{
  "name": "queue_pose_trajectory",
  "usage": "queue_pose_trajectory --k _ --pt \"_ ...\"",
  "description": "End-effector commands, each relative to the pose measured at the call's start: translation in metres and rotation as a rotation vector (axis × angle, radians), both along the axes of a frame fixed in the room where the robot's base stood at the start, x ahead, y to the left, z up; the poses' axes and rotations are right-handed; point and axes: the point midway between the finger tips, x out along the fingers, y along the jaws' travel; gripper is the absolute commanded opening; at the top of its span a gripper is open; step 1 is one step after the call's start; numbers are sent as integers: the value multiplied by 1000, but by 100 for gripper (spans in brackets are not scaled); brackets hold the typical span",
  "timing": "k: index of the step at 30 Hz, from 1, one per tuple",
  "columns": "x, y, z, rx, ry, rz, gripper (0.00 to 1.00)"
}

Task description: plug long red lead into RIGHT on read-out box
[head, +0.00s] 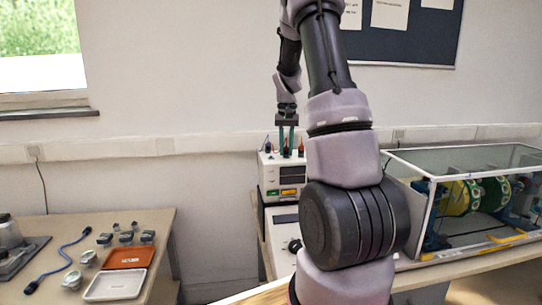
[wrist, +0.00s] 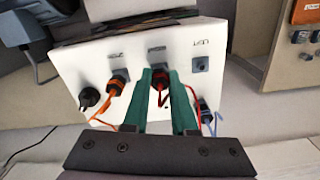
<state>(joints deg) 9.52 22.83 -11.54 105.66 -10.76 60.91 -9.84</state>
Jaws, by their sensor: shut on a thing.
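The read-out box (head: 292,173) is a white box with displays on its front, standing on the bench; its socket panel (wrist: 70,62) fills the wrist view. The socket's label is too blurred to read. The right-hand socket (wrist: 200,64), seemingly marked LEFT, is empty. In the head view my gripper (head: 287,146) is over the box top.
An orange plug (wrist: 117,77) sits at the left-hand socket, beside a black knob-like part (wrist: 88,97). A blue plug (wrist: 206,110) is close to my right finger. A glazed enclosure (head: 470,205) stands right of the box. A side table (head: 165,240) at left holds trays and small parts.

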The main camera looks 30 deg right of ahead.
Motion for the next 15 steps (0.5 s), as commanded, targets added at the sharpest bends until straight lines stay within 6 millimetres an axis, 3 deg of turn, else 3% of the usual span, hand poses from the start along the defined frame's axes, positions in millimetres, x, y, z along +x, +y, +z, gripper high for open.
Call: queue_pose_trajectory --k 8,9,11,15 --pt "0 0 0 0 1 -74 0" --pt "0 0 0 0 1 -74 36" --pt "0 0 0 0 1 -74 59" --pt "0 0 0 0 1 -73 60"
